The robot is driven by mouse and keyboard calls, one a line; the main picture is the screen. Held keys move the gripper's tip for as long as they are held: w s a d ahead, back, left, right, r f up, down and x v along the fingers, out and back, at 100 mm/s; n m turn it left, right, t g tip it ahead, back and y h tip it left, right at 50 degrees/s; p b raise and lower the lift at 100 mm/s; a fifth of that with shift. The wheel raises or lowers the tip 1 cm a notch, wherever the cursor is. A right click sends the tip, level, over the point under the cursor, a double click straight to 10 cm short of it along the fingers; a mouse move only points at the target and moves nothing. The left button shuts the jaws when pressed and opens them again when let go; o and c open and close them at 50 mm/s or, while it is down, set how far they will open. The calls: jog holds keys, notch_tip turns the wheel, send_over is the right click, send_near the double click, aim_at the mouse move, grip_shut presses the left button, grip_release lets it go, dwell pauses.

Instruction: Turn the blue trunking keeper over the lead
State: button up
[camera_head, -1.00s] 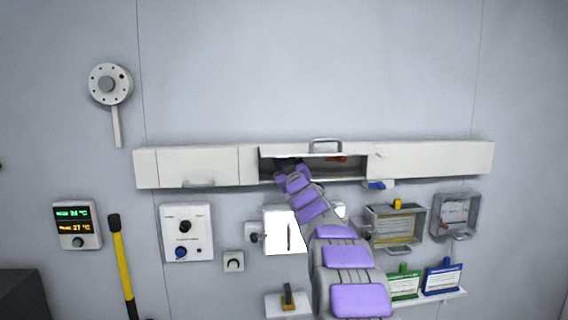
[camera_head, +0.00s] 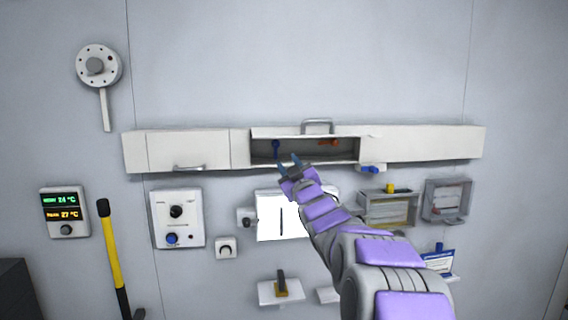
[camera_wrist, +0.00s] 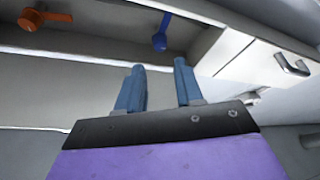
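The blue trunking keeper (camera_head: 276,147) sits inside the open trunking bay, toward its left end, its arm hanging downward. It also shows in the wrist view (camera_wrist: 160,36), beyond the fingers, which are apart from it. That view appears turned over, with left and right swapped. My gripper (camera_head: 289,163) is in front of the bay's lower edge, a little below and right of the blue keeper. In the wrist view my gripper (camera_wrist: 159,88) has its two blue fingers apart with nothing between them. I cannot make out a lead in the bay.
An orange keeper (camera_head: 328,142) sits at the bay's right; it also shows in the wrist view (camera_wrist: 38,18). A lid with a handle (camera_head: 317,126) stands above the bay. A blue-handled part (camera_head: 370,168) sticks out below the trunking (camera_head: 425,148). Wall boxes hang below.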

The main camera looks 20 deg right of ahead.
jog(key=b+v, duration=0.1)
jog(key=v, duration=0.4)
jog(key=shift+s+f, duration=0.15)
jog(key=shift+s, duration=0.15)
jog(key=shift+f, duration=0.1)
jog(key=s+a+f+m+g+b, duration=0.1)
jog(key=s+a+f+g+b, duration=0.35)
jog(key=f, duration=0.65)
jog(key=s+a+f+m+g+b, duration=0.25)
jog(key=s+f, duration=0.25)
jog(key=f, duration=0.6)
jog(key=s+a+f+m+g+b, duration=0.1)
jog(key=s+a+f+g+b, duration=0.35)
jog(key=f, duration=0.55)
jog(key=s+a+f+g+b, duration=0.3)
jog(key=s+f, duration=0.4)
jog(key=s, duration=0.4)
jog(key=s+a+f+g+y+b, duration=0.1)
jog(key=s+a+f+g+b, duration=0.2)
jog(key=s+f, duration=0.4)
jog(key=s+a+f+g+y+b, duration=0.1)
jog(key=s+a+f+g+b, duration=0.2)
jog(key=s, duration=1.3)
notch_tip(320, 180, down, 5)
jog(key=a+g, duration=0.1)
jog(key=g, duration=0.2)
jog(key=shift+a, duration=0.3)
jog(key=shift+o, duration=0.3)
jog(key=shift+m, duration=0.25)
